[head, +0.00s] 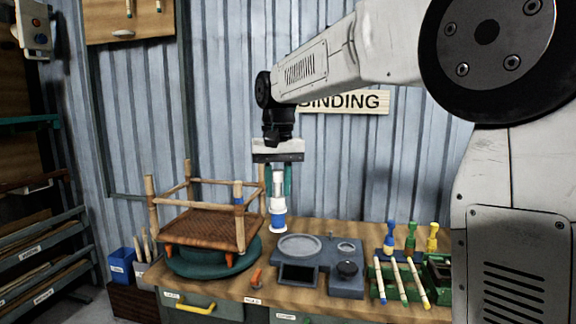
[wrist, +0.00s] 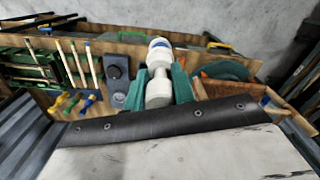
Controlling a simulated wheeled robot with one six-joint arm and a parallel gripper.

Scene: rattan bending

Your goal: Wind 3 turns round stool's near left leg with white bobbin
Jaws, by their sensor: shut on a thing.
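My gripper (head: 278,184) points down with its two teal fingers shut on the white bobbin (head: 278,206), which has a blue band near its lower end. The bobbin hangs upright above the bench, to the right of the stool. In the wrist view the bobbin (wrist: 158,92) sits between the teal fingers. The stool (head: 204,226) has a woven brown seat low down and its legs pointing up, on a dark green round stand (head: 190,268). Its near left leg (head: 152,206) is bare at the left. A blue band shows on its near right leg (head: 239,197). The bobbin is apart from both.
A grey station (head: 318,266) with a round dish stands below right of the bobbin. Blue, green and yellow tools (head: 410,238) and a green rack (head: 400,280) of sticks stand further right. An orange-handled tool (head: 256,278) lies near the bench's front edge. Above the stool is free air.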

